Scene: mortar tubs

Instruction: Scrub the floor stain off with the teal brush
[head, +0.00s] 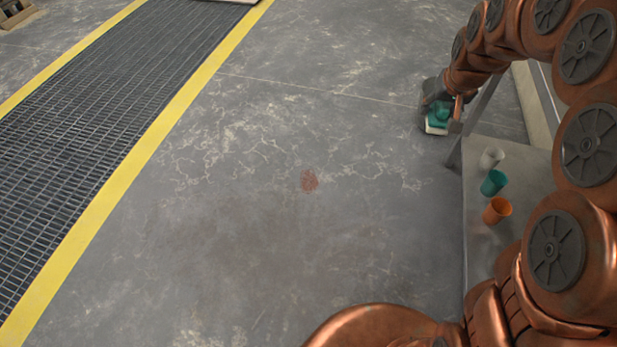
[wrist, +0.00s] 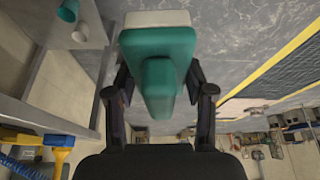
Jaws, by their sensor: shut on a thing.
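The floor stain is a small reddish-brown patch (head: 309,180) on the grey concrete, near the middle of the head view. The teal brush (wrist: 158,45) has a teal body and handle with a pale scrubbing face at its far end. My gripper (wrist: 158,92) is shut on the brush handle, with one finger on each side. In the head view the brush (head: 437,118) shows at the end of my arm, up and to the right of the stain and apart from it. The stain does not show clearly in the wrist view.
A grey table (head: 482,240) at the right bears a white cup (head: 491,158), a teal cup (head: 493,183) and an orange cup (head: 497,210). A floor grating (head: 110,115) with yellow borders runs along the left. The concrete around the stain is clear.

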